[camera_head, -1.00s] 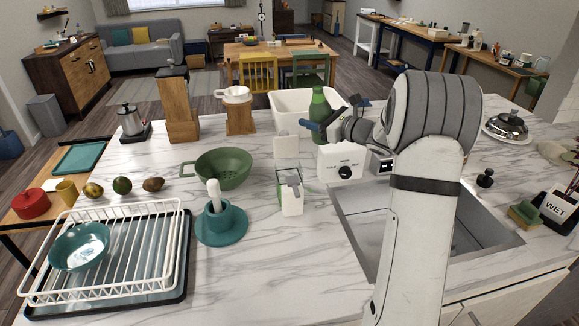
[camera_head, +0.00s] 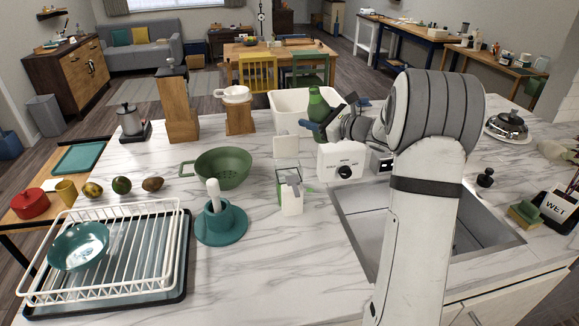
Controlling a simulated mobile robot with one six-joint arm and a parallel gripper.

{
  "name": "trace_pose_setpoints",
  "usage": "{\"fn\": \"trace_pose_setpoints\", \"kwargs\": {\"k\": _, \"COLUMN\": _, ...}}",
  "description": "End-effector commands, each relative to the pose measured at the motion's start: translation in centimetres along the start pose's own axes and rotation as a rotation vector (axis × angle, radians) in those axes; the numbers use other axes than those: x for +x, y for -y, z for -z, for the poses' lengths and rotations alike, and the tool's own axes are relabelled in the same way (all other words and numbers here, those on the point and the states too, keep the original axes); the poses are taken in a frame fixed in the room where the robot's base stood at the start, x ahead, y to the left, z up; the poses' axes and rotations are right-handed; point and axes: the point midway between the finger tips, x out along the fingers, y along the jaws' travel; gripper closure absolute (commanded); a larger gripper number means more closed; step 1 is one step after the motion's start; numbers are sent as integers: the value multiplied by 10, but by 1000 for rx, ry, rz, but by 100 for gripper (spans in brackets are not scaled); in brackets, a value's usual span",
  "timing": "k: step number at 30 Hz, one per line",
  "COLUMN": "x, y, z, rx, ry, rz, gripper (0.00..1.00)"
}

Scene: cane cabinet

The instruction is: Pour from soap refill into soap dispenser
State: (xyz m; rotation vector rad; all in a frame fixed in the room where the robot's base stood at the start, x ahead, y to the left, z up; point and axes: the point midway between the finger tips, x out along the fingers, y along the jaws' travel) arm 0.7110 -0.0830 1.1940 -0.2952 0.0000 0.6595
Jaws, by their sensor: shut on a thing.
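A green bottle (camera_head: 317,104), which looks like the soap refill, is raised above the counter with its top leaning slightly left. My gripper (camera_head: 328,122), with blue fingers, is shut on it; the fingers and wrist partly cover its lower right side. A small container with green see-through sides and a white front (camera_head: 290,199), perhaps the soap dispenser, stands on the counter below and left of my gripper, apart from it. Its opening is too small to make out. I cannot tell whether any liquid is flowing.
A white appliance with a black knob (camera_head: 341,162) stands under my wrist. A white tub (camera_head: 281,103) is behind the bottle. A green colander (camera_head: 222,168) and teal brush holder (camera_head: 221,224) are left of the small container. The sink (camera_head: 476,226) is at right. The front middle counter is clear.

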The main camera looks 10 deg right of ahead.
Motion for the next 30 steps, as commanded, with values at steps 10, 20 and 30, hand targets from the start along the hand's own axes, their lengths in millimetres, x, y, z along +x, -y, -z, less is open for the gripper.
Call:
{"fn": "trace_pose_setpoints", "kwargs": {"k": 10, "x": 0, "y": 0, "z": -1, "rx": -39, "ry": -11, "rz": 0, "gripper": 80}}
{"fn": "trace_pose_setpoints", "kwargs": {"k": 20, "x": 0, "y": 0, "z": -2, "rx": -74, "ry": -22, "rz": 0, "gripper": 80}}
{"fn": "trace_pose_setpoints", "kwargs": {"k": 30, "x": 0, "y": -1, "z": -2, "rx": -109, "ry": -34, "rz": 1, "gripper": 80}}
